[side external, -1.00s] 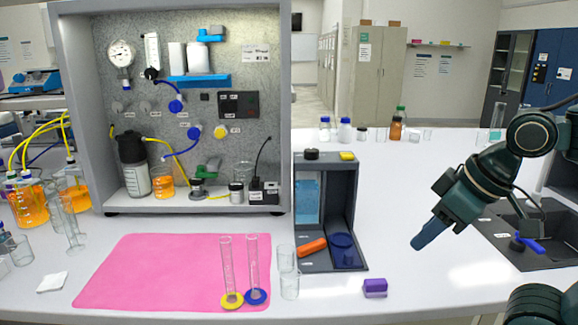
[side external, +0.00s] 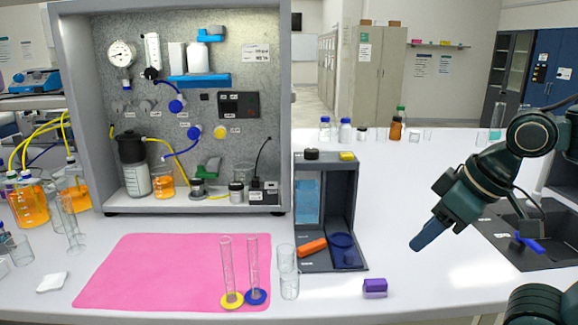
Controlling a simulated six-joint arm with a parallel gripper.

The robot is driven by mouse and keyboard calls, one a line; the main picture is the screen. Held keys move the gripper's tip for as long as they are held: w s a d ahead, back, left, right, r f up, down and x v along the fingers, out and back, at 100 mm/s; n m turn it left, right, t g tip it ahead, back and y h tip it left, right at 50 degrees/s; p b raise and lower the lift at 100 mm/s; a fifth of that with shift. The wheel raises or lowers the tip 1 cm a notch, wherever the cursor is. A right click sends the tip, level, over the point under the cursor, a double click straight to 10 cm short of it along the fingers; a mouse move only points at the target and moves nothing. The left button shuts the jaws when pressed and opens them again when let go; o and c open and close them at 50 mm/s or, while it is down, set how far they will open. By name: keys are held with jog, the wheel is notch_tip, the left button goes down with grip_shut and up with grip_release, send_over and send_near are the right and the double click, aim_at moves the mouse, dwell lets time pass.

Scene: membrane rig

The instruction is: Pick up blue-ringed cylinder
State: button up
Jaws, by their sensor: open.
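The blue-ringed cylinder (side external: 253,268) is a tall clear graduated cylinder with a blue base ring. It stands upright on the front right part of the pink mat (side external: 150,270). A similar cylinder with a yellow base ring (side external: 228,268) stands just to its left. My gripper (side external: 423,240) is open and empty, in the air well to the right of the cylinder, past the dark grey stand. It points down and left. The gap between its fingers is hard to see from this side.
A purple block (side external: 375,288) sits at the front. The tall grey rig (side external: 75,120) stands behind the mat.

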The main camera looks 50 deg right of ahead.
jog(key=n+g+y, duration=0.2)
jog(key=n, duration=0.4)
send_near(255, 237)
jog(key=shift+f, duration=0.15)
jog(key=shift+x, duration=4.3)
jog(key=shift+x, duration=2.55)
jog(key=shift+w, duration=0.15)
